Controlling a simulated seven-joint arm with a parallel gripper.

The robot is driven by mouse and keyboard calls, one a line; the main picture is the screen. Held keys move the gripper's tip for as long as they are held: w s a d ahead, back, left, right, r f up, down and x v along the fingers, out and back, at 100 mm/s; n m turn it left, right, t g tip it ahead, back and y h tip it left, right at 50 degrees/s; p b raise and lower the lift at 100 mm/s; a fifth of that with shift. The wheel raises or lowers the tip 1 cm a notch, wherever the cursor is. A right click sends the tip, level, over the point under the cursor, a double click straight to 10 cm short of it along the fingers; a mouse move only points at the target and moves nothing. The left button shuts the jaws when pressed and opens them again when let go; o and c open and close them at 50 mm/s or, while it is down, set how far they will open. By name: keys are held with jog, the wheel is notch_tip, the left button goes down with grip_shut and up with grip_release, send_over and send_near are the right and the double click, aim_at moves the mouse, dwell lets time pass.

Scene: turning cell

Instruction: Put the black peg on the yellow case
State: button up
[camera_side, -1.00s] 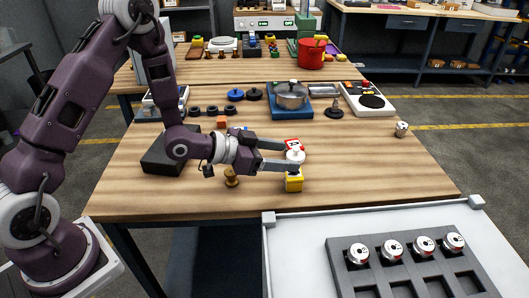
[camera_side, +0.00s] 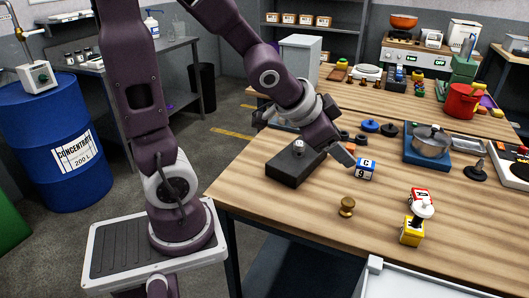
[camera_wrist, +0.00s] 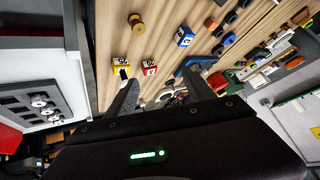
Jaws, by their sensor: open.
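The yellow case (camera_side: 411,235) is a small block near the front of the table. A white-topped piece (camera_side: 423,209) with a dark part below it stands on the case; I cannot tell for sure whether it is the black peg. In the wrist view the yellow case (camera_wrist: 121,62) shows a small black part (camera_wrist: 123,73) at its lower side. My gripper (camera_side: 340,156) is up and to the left of the case, close to the black block. Its fingers are wide apart and empty in the wrist view (camera_wrist: 160,92). Part of it is hidden by the wrist.
A red block (camera_side: 420,194) stands just behind the yellow case. A blue-and-white block (camera_side: 366,169) is near my fingers. A brass knob (camera_side: 347,207) and a black block (camera_side: 285,172) with a silver piece on top are to the left. Wood between is clear.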

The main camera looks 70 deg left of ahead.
jog(key=s+d+r+n+g, duration=0.1)
jog(key=s+d+r, duration=0.1)
jog(key=s, duration=0.7)
jog(key=s+d+r+n+g+h, duration=0.1)
jog(key=s+d+r+n+g, duration=0.1)
jog(key=s, duration=0.7)
jog(key=shift+r, duration=0.3)
